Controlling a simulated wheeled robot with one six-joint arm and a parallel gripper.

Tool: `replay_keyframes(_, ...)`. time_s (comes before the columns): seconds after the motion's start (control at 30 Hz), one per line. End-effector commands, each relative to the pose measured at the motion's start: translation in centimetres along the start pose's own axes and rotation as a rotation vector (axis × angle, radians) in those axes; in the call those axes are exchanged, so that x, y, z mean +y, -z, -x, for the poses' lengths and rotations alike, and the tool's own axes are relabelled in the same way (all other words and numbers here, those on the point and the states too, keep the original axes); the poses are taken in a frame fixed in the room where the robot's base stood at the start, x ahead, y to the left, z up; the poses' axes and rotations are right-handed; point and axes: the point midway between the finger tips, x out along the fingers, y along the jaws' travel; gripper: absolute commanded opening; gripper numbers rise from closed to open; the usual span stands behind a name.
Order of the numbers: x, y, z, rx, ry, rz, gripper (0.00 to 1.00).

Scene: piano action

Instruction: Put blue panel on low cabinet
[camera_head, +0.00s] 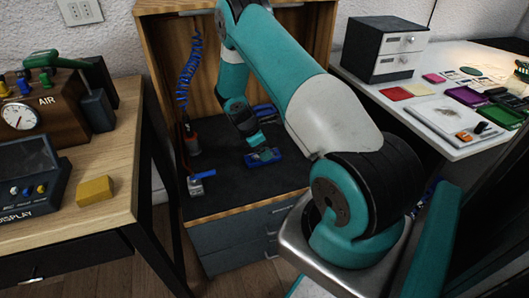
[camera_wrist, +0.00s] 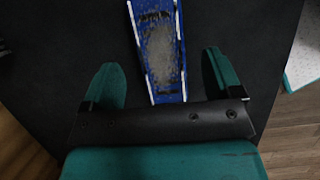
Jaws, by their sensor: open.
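The low cabinet (camera_head: 225,198) stands in the middle of the head view, with a dark top and grey drawers. A blue panel (camera_head: 266,157) lies on its dark top, just below my gripper (camera_head: 256,144). In the wrist view the blue panel (camera_wrist: 158,45) has white edges and a worn grey middle. My gripper (camera_wrist: 164,85) is open there, with one teal finger on each side of the panel's near end. The fingers are apart from the panel's sides. I cannot tell the height of the fingertips above the top.
A blue-handled tool (camera_head: 201,182) lies near the cabinet's front left edge. A red tool (camera_head: 192,142) with a blue coiled hose (camera_head: 188,72) stands behind it. Other blue items (camera_head: 266,111) lie behind my gripper. A white table (camera_head: 420,130) with clutter is at right, a wooden desk (camera_head: 112,165) at left.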

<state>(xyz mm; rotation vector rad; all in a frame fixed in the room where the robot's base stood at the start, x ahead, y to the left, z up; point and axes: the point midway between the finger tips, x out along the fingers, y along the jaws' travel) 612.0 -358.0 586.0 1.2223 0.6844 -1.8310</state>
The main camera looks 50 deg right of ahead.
Motion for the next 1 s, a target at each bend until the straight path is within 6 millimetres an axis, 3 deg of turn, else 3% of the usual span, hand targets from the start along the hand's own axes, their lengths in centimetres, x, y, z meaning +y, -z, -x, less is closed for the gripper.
replay_keyframes(0.1, 0.1, -0.1, 3.1, 0.0, -0.004, 0.0, 0.85)
replay_keyframes(0.3, 0.0, 0.0, 6.7, 0.0, -0.003, 0.0, 0.85)
replay_keyframes(0.57, 0.0, 0.0, 8.4, 0.001, -0.001, -0.001, 0.85)
replay_keyframes(0.67, -0.2, 0.8, 10.1, 0.026, -0.013, -0.017, 0.85)
replay_keyframes(0.77, -1.2, 2.9, 14.5, 0.1, -0.039, -0.067, 0.85)
replay_keyframes(0.87, -4.3, 5.9, 21.1, 0.222, -0.051, -0.142, 0.85)
replay_keyframes(1.0, -12.1, 9.5, 30.2, 0.405, -0.006, -0.236, 0.85)
